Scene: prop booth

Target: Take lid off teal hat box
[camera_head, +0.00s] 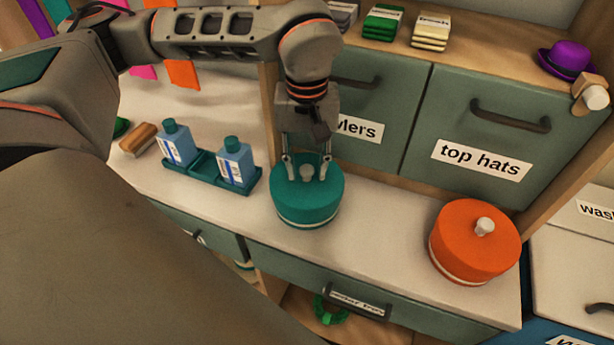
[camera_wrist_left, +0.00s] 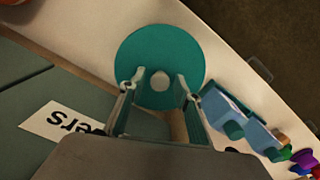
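The teal hat box (camera_head: 309,208) stands upright on the pale counter, with its teal lid (camera_head: 330,190) on and a pale knob (camera_head: 307,173) in the lid's middle. My left gripper (camera_head: 306,174) points down over the lid, its open fingers to either side of the knob. In the left wrist view the lid (camera_wrist_left: 150,50) is a teal disc and its knob (camera_wrist_left: 160,81) shows in the gap between the spread fingertips (camera_wrist_left: 158,82). I cannot tell how high the fingertips are above the lid. My right gripper is not in view.
An orange hat box (camera_head: 475,242) stands to the right on the counter. Two blue bottles (camera_head: 236,162) in a teal tray (camera_head: 205,171) and a brown brush (camera_head: 138,139) are to the left. Cabinet drawers, one labelled "top hats" (camera_head: 482,158), rise behind. Counter between the boxes is clear.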

